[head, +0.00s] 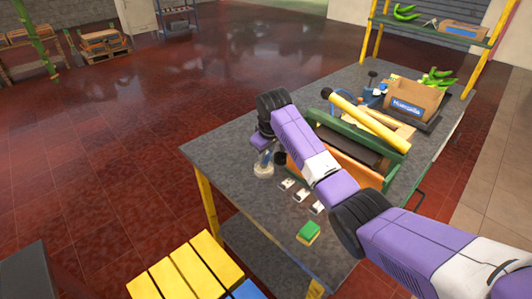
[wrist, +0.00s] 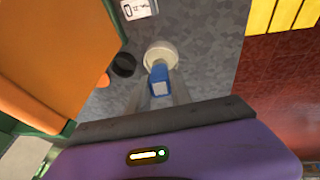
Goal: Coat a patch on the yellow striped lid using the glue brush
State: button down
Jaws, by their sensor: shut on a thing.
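The yellow striped lid (head: 187,268) lies low at the bottom of the head view, beyond the table's near left edge; its yellow slats also show at the top right of the wrist view (wrist: 284,15). My gripper (head: 265,154) is over the table's left edge, pointing down. In the wrist view its fingers are shut on a blue handle, apparently the glue brush (wrist: 160,79). The brush's lower end is hidden. A pale round pot (wrist: 160,52) stands on the table directly below it; I cannot tell whether the brush is inside. The pot also shows in the head view (head: 263,170).
A black round piece (wrist: 123,65) and an orange one (wrist: 102,80) are close beside the pot. Small white labelled pieces (head: 302,195) and a green-yellow sponge (head: 308,232) lie toward the front. A green-and-orange crate (head: 352,160) and a cardboard box (head: 412,98) stand behind my arm.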

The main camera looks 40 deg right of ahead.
jog(key=shift+f, duration=0.85)
dwell(2.6)
notch_tip(320, 180, up, 5)
jog(key=p, duration=0.4)
jog(key=shift+r+p, duration=0.15)
jog(key=shift+p, duration=0.15)
jog(key=shift+r, duration=0.95)
jog(key=shift+s, duration=0.1)
